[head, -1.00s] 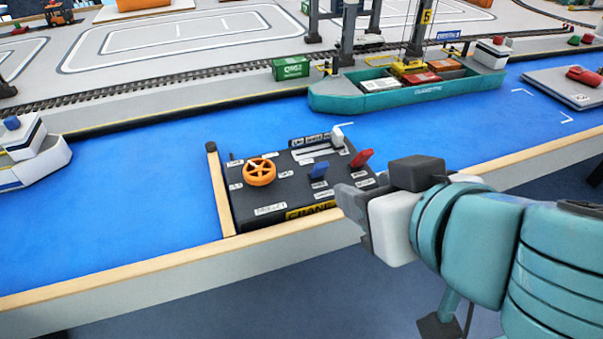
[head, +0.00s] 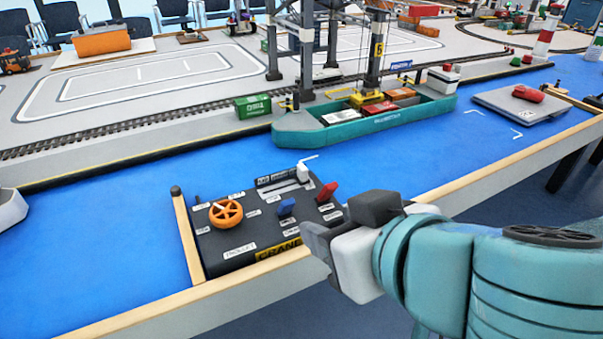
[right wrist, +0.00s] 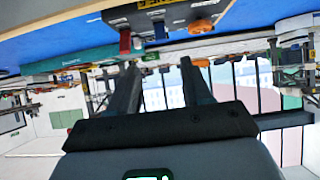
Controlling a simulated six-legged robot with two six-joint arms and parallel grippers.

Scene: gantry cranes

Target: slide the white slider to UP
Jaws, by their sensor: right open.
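The dark control panel (head: 232,262) sits at the near edge of the blue water in the head view. The white slider (head: 303,171) stands at the right end of its pale slot at the panel's back edge. The slot labels are too small to read. My right gripper (head: 312,238) is open and empty, just off the panel's front right corner and apart from the slider. In the right wrist view, its two spread fingers (right wrist: 158,70) have nothing between them. That view is upside down, and I cannot make out the slider there. My left gripper is not in view.
The panel also carries an orange wheel (head: 226,214), a blue lever (head: 286,207) and a red lever (head: 327,192). The red lever stands between my right gripper and the slider. A wooden rail (head: 187,240) bounds the panel's left side. A teal ship (head: 350,133) lies behind.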

